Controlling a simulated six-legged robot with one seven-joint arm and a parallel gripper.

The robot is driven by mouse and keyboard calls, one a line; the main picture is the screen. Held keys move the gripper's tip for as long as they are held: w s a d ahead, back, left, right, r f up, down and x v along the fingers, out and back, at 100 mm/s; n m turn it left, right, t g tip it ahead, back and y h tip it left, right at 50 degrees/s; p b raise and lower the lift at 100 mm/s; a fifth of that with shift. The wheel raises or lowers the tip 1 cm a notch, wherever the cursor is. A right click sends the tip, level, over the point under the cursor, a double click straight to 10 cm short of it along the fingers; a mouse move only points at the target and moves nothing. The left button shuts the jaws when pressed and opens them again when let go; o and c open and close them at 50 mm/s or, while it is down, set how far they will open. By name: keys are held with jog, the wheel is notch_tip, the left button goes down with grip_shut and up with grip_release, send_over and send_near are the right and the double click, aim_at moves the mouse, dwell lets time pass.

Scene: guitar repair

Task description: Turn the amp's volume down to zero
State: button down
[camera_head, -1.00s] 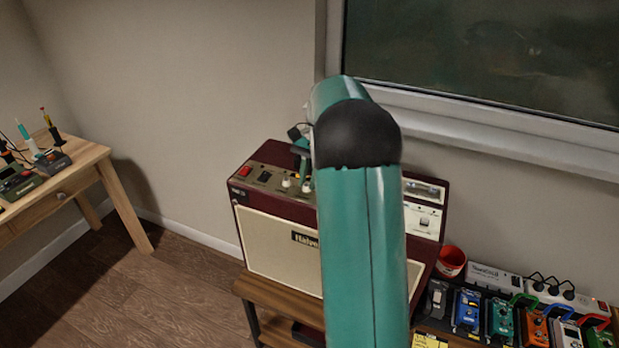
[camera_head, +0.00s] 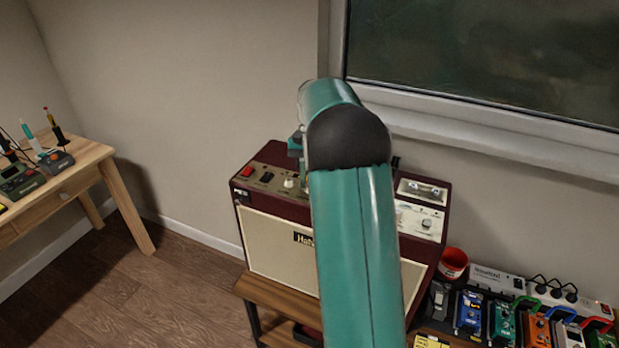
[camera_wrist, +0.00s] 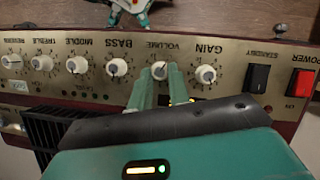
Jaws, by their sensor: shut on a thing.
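The amp (camera_head: 262,238) is a maroon box with a cream grille and a top control panel, standing on a wooden stand. In the wrist view its panel (camera_wrist: 235,57) appears upside down, with a row of white knobs. The volume knob (camera_wrist: 159,71) sits between the gain knob (camera_wrist: 206,75) and the bass knob (camera_wrist: 117,68). My gripper (camera_wrist: 160,74) has its two teal fingers closed on opposite sides of the volume knob. The knob's pointer is too small to read. In the head view my arm hides the fingers and the volume knob.
A red power switch (camera_wrist: 301,83) and a black standby switch (camera_wrist: 257,78) sit beside the gain knob. A red cup (camera_head: 453,262) and several pedals (camera_head: 502,322) are right of the amp. A wooden table (camera_head: 95,160) with soldering tools stands at left.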

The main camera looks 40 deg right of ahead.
jog(key=shift+r, duration=0.1)
jog(key=c, duration=1.3)
grip_release()
jog(key=v, duration=1.2)
